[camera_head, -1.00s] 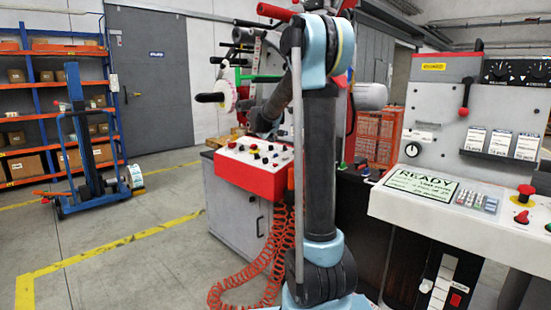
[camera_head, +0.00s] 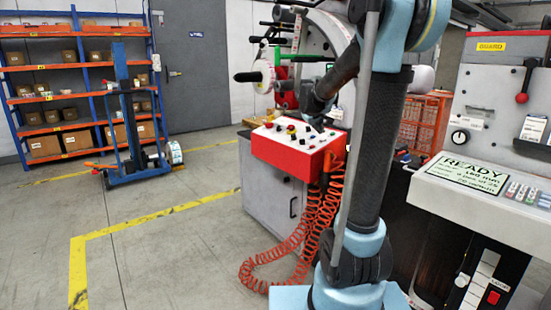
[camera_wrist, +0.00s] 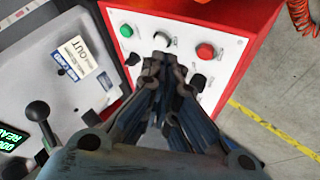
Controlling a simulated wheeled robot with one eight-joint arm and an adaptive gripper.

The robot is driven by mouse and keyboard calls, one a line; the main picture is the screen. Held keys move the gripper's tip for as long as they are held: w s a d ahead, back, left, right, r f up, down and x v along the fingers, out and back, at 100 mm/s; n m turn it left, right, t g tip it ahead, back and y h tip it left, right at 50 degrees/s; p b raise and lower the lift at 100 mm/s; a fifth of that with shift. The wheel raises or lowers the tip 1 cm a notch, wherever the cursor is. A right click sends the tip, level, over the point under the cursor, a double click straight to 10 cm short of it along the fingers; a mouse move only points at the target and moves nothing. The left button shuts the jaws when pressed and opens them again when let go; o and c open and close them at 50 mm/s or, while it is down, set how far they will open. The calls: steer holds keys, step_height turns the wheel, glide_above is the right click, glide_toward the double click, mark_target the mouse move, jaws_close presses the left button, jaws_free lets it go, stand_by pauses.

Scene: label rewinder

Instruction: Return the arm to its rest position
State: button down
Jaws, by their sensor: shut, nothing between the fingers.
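My gripper (camera_wrist: 165,75) is shut and empty in the wrist view, its fingertips pointing at the white top of the red control box. Green, red and black knobs on that face lie close around the fingertips; I cannot tell the exact gap. In the head view my arm stands upright at right of centre, its elbow near the top edge. Its forearm reaches down and left to just above the red control box (camera_head: 285,154). The gripper's fingers are too small to make out there.
A machine console with a READY screen (camera_head: 468,174) stands close on the arm's right. A red coiled hose (camera_head: 262,272) hangs left of the arm's base. A blue stacker (camera_head: 121,95) and orange shelving (camera_head: 45,104) stand at the back left. The floor at front left is clear.

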steer(key=s+f+m+g+y, duration=0.1)
steer(key=s+f, duration=0.5)
steer(key=s, duration=0.9)
steer(key=s+a+f+m+g+y, duration=0.1)
steer(key=s+f, duration=0.6)
steer(key=s, duration=0.8)
steer(key=s+f+m+g+y, duration=0.1)
steer(key=s+f+m+g, duration=0.2)
steer(key=s+f, duration=0.4)
steer(key=s+g, duration=0.1)
steer(key=s, duration=0.6)
steer(key=shift+s+a+g+y, duration=0.2)
steer(key=shift+s+g+y, duration=0.2)
steer(key=shift+f, duration=0.1)
steer(key=shift+w+f, duration=0.2)
steer(key=shift+w, duration=0.25)
